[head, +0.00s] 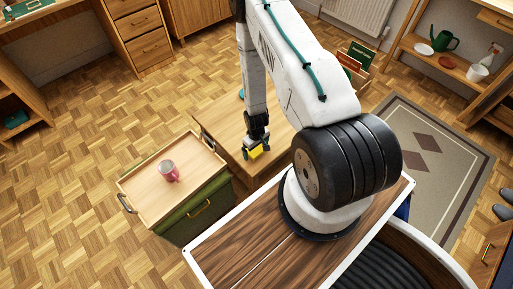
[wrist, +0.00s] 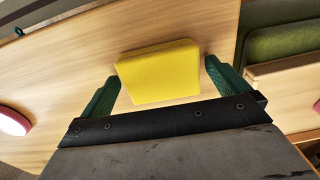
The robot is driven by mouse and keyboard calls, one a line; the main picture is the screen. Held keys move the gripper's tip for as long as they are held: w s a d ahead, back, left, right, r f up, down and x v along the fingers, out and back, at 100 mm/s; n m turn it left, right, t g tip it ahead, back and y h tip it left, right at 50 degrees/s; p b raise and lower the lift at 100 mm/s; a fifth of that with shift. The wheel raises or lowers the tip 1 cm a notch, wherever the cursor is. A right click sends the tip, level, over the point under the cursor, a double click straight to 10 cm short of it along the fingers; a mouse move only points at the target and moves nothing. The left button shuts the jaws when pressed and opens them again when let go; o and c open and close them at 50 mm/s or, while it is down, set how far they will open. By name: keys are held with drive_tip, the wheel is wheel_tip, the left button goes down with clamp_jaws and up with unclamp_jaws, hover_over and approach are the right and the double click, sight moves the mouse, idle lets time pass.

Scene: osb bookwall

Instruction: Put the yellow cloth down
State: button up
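The yellow cloth (wrist: 160,72) looks like a flat, folded pad and appears to lie on the wooden table top (wrist: 60,60). In the head view only a small part of the cloth (head: 257,152) shows below my gripper (head: 256,146). In the wrist view, the two green fingers of my gripper (wrist: 164,85) stand wide apart on either side of the cloth. The cloth's underside is hidden.
A green cart (head: 196,214) with a wooden tray top holds a pink mug (head: 169,171), left of the table. A round pink-rimmed thing (wrist: 12,122) is at the wrist view's left edge. Shelves with a green watering can (head: 440,40) stand back right. Parquet floor is clear at left.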

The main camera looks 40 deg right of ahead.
drive_tip(key=w+a+r, duration=0.1)
drive_tip(key=a+r, duration=0.2)
drive_tip(key=r, duration=1.9)
drive_tip(key=w+a+r, duration=0.1)
drive_tip(key=a+r, duration=0.2)
drive_tip(key=r, duration=1.9)
drive_tip(key=s+a+r, duration=0.4)
drive_tip(key=s+r, duration=0.6)
drive_tip(key=s, duration=0.1)
drive_tip(key=s+a+r+t, duration=0.1)
drive_tip(key=s+a+r, duration=0.3)
drive_tip(key=s+r, duration=0.6)
drive_tip(key=shift+s+a+r, duration=0.15)
drive_tip(key=shift+s, duration=0.35)
